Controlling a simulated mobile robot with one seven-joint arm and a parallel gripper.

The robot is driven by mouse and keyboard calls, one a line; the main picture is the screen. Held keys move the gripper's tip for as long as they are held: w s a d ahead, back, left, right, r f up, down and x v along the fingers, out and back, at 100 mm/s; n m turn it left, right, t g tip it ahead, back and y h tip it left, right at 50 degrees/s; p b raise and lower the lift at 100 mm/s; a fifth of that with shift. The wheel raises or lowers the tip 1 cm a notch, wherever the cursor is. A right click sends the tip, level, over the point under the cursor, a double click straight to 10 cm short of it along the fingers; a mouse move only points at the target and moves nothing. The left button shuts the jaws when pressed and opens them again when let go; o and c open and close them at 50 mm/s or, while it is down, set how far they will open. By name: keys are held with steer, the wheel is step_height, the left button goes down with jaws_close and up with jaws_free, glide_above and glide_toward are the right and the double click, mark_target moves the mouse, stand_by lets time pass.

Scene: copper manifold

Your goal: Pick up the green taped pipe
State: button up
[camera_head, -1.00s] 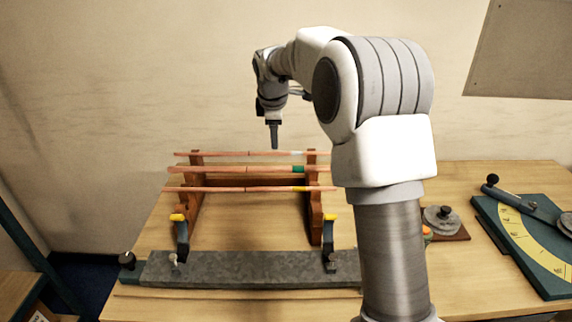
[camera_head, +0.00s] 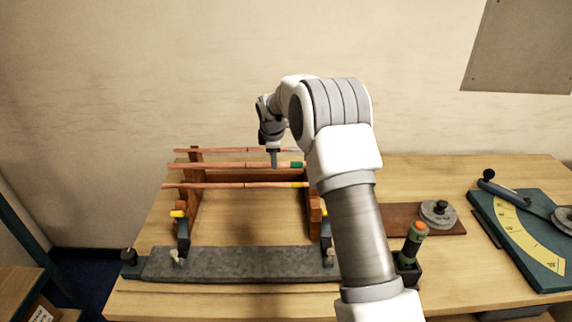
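The green taped pipe (camera_head: 225,165) is a copper pipe lying across the wooden rack (camera_head: 195,205), in the middle of three pipes. Its green band (camera_head: 297,165) is near the right end, which my arm partly hides. My gripper (camera_head: 274,163) points down at this pipe, just left of the green band. The fingers overlap the pipe in the picture, and I cannot tell whether they touch it or how far apart they are.
A yellow-taped pipe (camera_head: 215,186) lies in front and another pipe (camera_head: 215,150) behind. A grey bar (camera_head: 240,264) with upright brackets crosses the table front. At right are a green-orange tool (camera_head: 413,243), a round weight (camera_head: 438,213) and a teal protractor board (camera_head: 530,240).

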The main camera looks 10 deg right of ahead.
mark_target(286, 165)
steer(key=x, duration=0.4)
steer(key=shift+s+a+p, duration=0.1)
steer(key=shift+p, duration=0.2)
jaws_close()
steer(key=shift+r, duration=0.1)
stand_by(1.0)
